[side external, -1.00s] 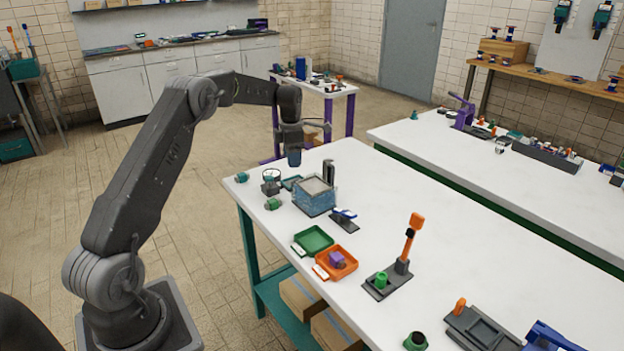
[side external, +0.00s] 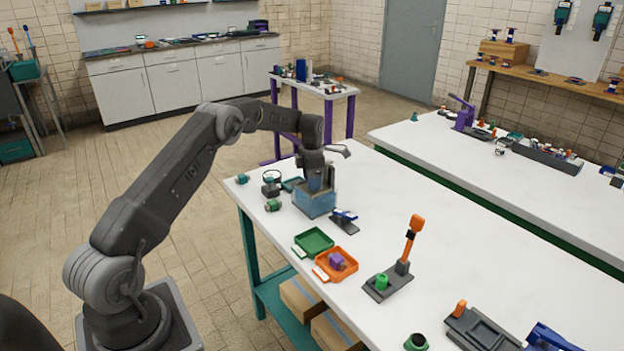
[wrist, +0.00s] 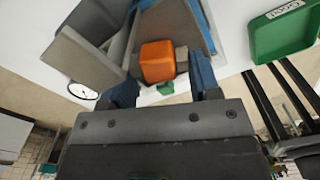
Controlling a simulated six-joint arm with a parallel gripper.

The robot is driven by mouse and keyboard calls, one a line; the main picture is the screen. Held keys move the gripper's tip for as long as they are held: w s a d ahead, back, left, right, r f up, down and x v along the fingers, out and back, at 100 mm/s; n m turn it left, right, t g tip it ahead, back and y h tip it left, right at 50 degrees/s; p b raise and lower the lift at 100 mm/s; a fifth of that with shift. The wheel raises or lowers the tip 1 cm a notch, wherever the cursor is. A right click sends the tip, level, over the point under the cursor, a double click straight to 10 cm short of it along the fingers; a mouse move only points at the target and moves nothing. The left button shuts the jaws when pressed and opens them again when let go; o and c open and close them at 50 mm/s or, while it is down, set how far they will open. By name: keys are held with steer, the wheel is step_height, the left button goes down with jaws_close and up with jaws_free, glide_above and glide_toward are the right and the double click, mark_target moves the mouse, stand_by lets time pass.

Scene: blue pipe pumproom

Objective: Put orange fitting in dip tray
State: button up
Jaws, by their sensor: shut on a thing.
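A green tray (side external: 313,242) and an orange tray (side external: 349,266) with a purple part lie in front of the box. A blue-handled tool (side external: 344,217) lies to its right. A magnifier stand (side external: 271,185) and green fittings (side external: 272,205) stand left.

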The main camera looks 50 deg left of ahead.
steer(key=shift+f, duration=0.1)
steer(key=o, duration=1)
